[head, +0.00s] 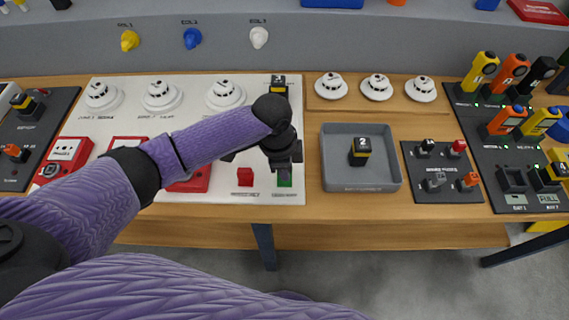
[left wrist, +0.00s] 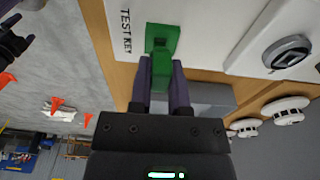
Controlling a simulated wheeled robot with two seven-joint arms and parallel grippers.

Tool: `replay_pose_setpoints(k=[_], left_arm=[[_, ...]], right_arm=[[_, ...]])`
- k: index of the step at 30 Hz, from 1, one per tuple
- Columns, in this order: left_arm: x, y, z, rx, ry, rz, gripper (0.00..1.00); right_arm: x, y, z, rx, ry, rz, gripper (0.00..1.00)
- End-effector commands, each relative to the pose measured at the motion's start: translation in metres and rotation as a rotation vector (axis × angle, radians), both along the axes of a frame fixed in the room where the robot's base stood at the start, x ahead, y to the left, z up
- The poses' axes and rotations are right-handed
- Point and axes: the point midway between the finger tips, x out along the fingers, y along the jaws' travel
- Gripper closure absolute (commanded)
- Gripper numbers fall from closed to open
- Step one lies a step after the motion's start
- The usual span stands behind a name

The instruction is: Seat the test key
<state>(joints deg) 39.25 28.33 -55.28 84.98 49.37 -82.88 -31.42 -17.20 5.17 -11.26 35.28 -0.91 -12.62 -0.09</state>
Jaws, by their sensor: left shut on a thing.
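My left gripper (head: 284,164) is over the right end of the white panel (head: 225,185). In the left wrist view its two fingers (left wrist: 162,88) are shut on the green test key (left wrist: 160,76). The key's far end meets a green square piece (left wrist: 165,36) on the panel, beside the printed words TEST KEY. I cannot tell how deep the key sits. In the head view a bit of green (head: 285,182) shows just below the gripper, which hides most of the key. My right gripper is not in view.
A red block (head: 245,181) is left of the gripper on the panel. White detectors (head: 376,87) stand behind. The table's front edge is near the gripper.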

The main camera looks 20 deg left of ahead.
Motion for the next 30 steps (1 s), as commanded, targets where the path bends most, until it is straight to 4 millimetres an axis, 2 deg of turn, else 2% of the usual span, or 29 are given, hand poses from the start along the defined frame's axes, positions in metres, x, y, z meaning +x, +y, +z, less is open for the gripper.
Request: replay_pose_setpoints(k=[30], left_arm=[[0.0003,0.0001,-0.0004,0.0,-0.001,0.0,1.0]], right_arm=[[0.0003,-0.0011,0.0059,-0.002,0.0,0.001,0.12]])
